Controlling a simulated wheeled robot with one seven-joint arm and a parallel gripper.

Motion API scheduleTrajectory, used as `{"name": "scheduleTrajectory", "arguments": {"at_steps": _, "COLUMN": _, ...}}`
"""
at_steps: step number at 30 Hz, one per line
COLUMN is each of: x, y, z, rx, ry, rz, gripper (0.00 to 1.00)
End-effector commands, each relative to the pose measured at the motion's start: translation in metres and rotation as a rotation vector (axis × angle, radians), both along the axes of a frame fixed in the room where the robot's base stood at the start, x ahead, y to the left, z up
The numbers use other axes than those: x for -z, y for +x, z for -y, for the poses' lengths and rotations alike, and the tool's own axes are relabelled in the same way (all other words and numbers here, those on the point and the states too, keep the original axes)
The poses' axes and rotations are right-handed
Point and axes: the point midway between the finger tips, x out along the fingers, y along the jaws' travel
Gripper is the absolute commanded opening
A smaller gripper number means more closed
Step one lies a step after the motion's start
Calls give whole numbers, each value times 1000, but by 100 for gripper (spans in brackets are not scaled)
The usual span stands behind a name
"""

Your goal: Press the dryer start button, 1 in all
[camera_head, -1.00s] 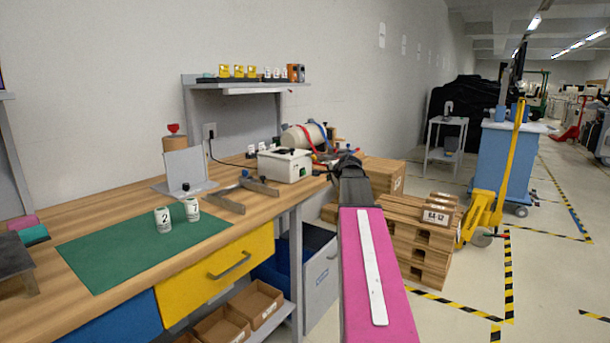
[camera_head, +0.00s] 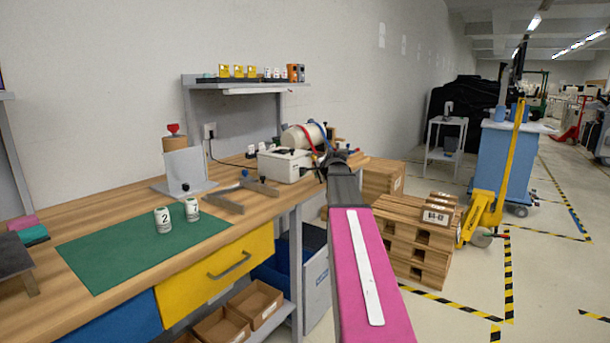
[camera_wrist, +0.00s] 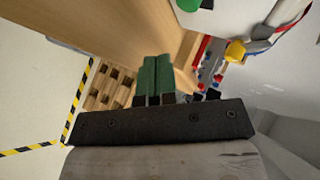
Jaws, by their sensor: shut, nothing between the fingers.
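My gripper (camera_wrist: 156,60) shows in the wrist view as two green fingers pressed together, empty. In the head view the dark end of my arm (camera_head: 338,160) is at the right end of the workbench, just right of a white box (camera_head: 285,166) with a dark knob on top. The wrist view shows a yellow part (camera_wrist: 235,50) beside red and blue fittings (camera_wrist: 210,62), right of the fingers, and a green knob (camera_wrist: 188,4) at the top edge. I cannot tell which part is the dryer start button.
The wooden workbench (camera_head: 120,216) carries a green mat (camera_head: 130,255), two numbered white cups (camera_head: 162,220) and grey metal brackets (camera_head: 226,203). Stacked wooden pallets (camera_head: 410,250) stand right of my arm. A yellow pallet jack (camera_head: 487,215) is farther right.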

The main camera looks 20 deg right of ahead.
Motion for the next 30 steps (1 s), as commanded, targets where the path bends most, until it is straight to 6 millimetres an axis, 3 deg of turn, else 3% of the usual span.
{"name": "scheduleTrajectory", "arguments": {"at_steps": 9, "x": 0, "y": 21, "z": -16, "rx": -1, "ry": -1, "rz": 0, "gripper": 0}}
{"name": "scheduleTrajectory", "arguments": {"at_steps": 30, "x": 0, "y": 22, "z": -17, "rx": 0, "ry": 0, "rz": 0, "gripper": 0}}
